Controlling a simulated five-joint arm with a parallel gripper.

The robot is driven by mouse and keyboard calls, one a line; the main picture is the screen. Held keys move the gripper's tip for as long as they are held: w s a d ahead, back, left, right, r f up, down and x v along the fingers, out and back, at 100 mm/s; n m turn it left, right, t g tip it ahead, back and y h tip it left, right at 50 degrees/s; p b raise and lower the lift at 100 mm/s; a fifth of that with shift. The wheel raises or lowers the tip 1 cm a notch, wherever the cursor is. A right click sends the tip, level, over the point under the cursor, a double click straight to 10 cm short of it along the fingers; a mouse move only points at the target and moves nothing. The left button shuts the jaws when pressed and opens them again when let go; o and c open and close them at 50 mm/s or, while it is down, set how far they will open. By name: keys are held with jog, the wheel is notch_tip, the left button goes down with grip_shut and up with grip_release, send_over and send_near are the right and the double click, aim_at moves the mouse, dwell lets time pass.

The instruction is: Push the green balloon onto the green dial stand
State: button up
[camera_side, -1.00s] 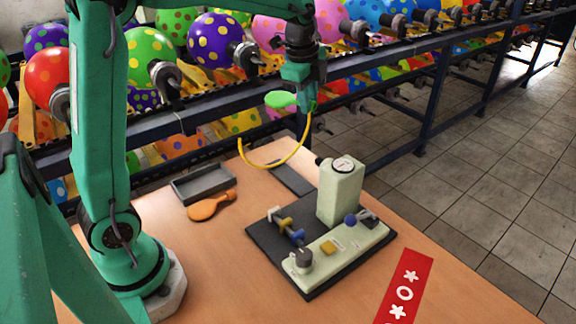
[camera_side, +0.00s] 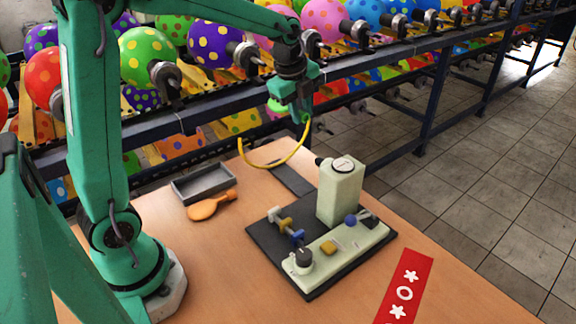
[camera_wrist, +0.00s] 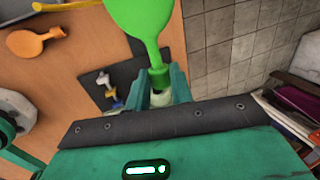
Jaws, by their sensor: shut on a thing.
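The green balloon (camera_side: 274,106) is flat, with a round body and a narrow neck. My gripper (camera_side: 302,116) is shut on it and holds it in the air behind and left of the dial stand. In the wrist view the balloon (camera_wrist: 143,14) points away from me, its neck between the fingers of my gripper (camera_wrist: 160,82). The pale green dial stand (camera_side: 340,192) is an upright block with a round dial on top and a dark nozzle on its upper left side. The balloon is apart from the nozzle. In the side view my gripper partly hides the balloon.
The stand is on a black base plate (camera_side: 268,246) with a low pale unit bearing knobs. An orange balloon (camera_side: 208,207) lies beside a grey tray (camera_side: 203,183). A yellow curved tube (camera_side: 275,164) arches below my gripper. Racks of dotted balloons run behind the table.

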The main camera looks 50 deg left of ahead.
jog(key=d+f, duration=0.3)
jog(key=f, duration=0.6)
jog(key=shift+d+f, duration=0.2)
jog(key=shift+d, duration=0.2)
dwell(0.7)
jog(key=shift+d, duration=0.65)
dwell(1.9)
jog(key=o, duration=0.8)
jog(key=shift+o, duration=0.2)
jog(key=shift+r, duration=0.15)
jog(key=v, duration=0.8)
jog(key=shift+r, duration=0.35)
